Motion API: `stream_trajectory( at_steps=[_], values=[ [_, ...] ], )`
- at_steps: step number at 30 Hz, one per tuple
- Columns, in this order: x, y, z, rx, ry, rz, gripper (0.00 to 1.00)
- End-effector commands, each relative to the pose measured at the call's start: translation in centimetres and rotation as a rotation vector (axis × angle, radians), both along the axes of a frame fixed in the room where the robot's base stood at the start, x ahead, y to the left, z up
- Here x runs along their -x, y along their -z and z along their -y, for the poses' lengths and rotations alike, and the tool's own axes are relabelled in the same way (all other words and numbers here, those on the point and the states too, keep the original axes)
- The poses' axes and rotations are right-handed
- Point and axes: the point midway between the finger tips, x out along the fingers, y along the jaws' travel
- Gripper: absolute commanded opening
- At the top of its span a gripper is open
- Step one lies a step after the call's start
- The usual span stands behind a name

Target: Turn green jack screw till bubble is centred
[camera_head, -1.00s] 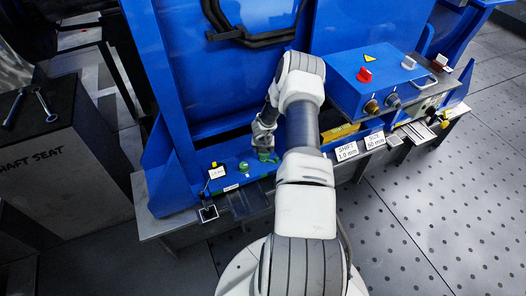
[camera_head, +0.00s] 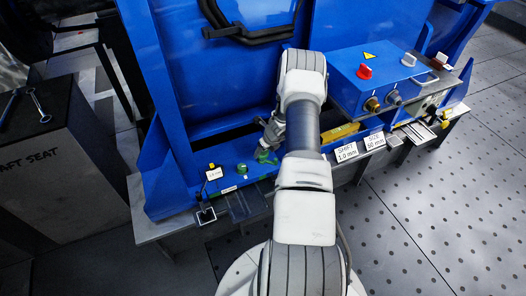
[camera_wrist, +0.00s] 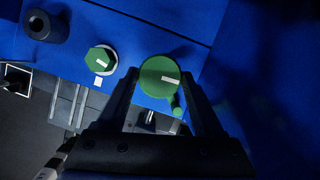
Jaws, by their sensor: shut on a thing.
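A round green knob with a white mark and a small side handle (camera_wrist: 160,77) sits on the blue base in the wrist view. My gripper (camera_wrist: 159,80) has one finger on each side of it and is shut on it. In the head view the knob (camera_head: 265,156) shows at the left of my arm, and my gripper (camera_head: 271,143) is partly hidden by the arm. A second green part, hex-headed with a white mark (camera_wrist: 101,60), stands to the left, apart from my fingers; it also shows in the head view (camera_head: 242,168). I cannot make out a bubble.
A blue control box with a red knob (camera_head: 378,82) stands right of my arm, above the SHIFT label (camera_head: 347,152). A pedestal with wrenches (camera_head: 55,150) stands far left. The right floor is clear.

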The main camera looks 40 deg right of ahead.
Motion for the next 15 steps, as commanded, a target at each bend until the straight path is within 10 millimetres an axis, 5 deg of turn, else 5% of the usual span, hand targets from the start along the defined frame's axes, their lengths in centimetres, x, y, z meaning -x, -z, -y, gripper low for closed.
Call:
stream_trajectory(
  at_steps=[15],
  values=[
    [-0.25, -0.33, 0.04, -0.001, -0.038, 0.005, 0.13]
  ],
)
